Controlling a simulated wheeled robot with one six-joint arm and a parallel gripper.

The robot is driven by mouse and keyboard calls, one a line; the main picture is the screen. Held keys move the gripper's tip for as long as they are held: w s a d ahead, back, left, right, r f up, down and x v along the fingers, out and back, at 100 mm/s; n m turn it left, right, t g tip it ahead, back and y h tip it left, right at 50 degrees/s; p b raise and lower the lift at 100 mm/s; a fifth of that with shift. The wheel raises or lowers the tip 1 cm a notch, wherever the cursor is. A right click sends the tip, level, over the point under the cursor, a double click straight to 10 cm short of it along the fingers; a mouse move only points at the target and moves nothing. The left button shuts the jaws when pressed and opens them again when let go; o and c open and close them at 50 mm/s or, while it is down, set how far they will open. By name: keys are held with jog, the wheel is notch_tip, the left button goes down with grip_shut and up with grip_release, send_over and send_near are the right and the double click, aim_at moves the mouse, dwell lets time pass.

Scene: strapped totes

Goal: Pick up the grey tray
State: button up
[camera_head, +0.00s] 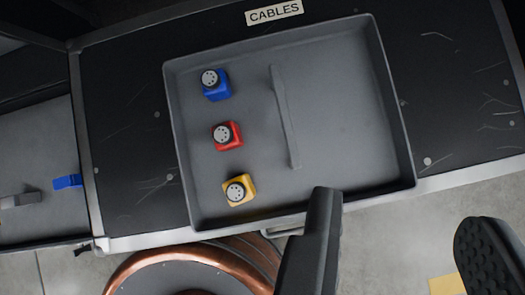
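The grey tray (345,110) is a shallow, square-cornered tray lying on a black surface in the middle of the view, turned slightly. An upright grey bar (285,118) stands inside it near the middle. Left of the bar, a blue block (217,92), a red block (221,143) and a yellow block (245,195) sit in a column, each with a round pale top. My gripper (403,206) is open and empty at the lower right. Its left finger overlaps the tray's near rim in the picture; its right finger is beyond the tray. I cannot tell the height between them.
A "CABLES" label (274,12) lies behind the tray. The black surface (128,150) has a pale metal front edge (140,240). A copper-coloured coil (150,262) is below. Another grey surface with a blue strap (67,182) is at left. A yellow patch (446,285) marks the floor.

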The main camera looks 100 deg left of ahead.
jog(key=w+a+f+n+g, duration=0.3)
jog(key=w+a+f+g, duration=0.25)
jog(key=f, duration=0.45)
send_near(289, 113)
jog(key=shift+n, duration=0.4)
jog(key=f, duration=0.5)
jog(key=w+a+f, duration=0.1)
jog(key=f, duration=0.1)
jog(key=shift+a+f, duration=0.1)
jog(key=shift+f, duration=0.2)
jog(key=shift+s+a+f, duration=0.1)
jog(key=shift+a+f, duration=0.05)
jog(key=shift+f, duration=1.2)
jog(key=shift+s+a+f, duration=0.1)
jog(key=shift+a+f, duration=0.1)
jog(key=shift+f, duration=1.15)
jog(key=shift+c, duration=0.5)
grip_shut()
jog(key=shift+h, duration=0.3)
